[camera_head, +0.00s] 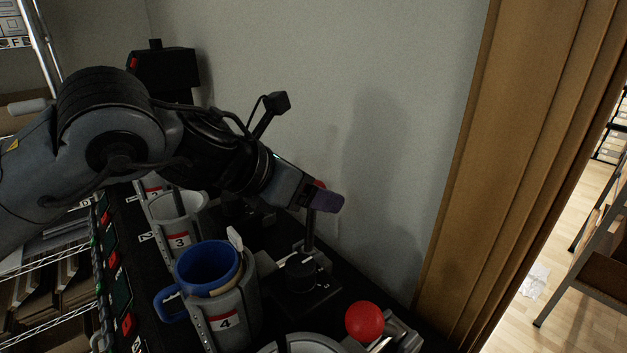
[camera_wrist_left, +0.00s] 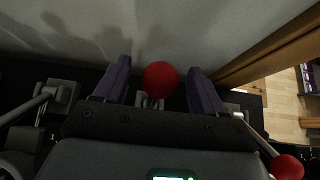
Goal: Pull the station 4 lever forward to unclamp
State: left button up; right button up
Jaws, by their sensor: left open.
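The station 4 lever stands upright behind the station 4 holder, its dark post (camera_head: 309,232) showing below my left gripper (camera_head: 322,198). Its red knob (camera_head: 319,184) is mostly hidden by the purple fingers. In the left wrist view the red knob (camera_wrist_left: 160,79) sits between the two open fingers of my left gripper (camera_wrist_left: 157,74), with a visible gap on each side. The grey station 4 holder (camera_head: 238,318) has a label "4" and holds a blue mug (camera_head: 206,264) with its handle to the left. My right gripper is out of view.
Another red knob (camera_head: 364,321) is low to the right of station 4; it also shows in the left wrist view (camera_wrist_left: 288,167). A light cup stands in the station 3 holder (camera_head: 180,240). A grey wall (camera_head: 390,110) is close behind the levers, with a wooden frame (camera_head: 510,150) at right.

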pick_arm(q)
jog(key=c, duration=0.8)
jog(key=shift+c, duration=0.2)
jog(key=shift+a, duration=0.1)
jog(key=shift+s+a+b, duration=0.5)
jog(key=shift+s+a, duration=0.1)
jog(key=shift+a, duration=0.25)
jog(key=shift+s, duration=0.1)
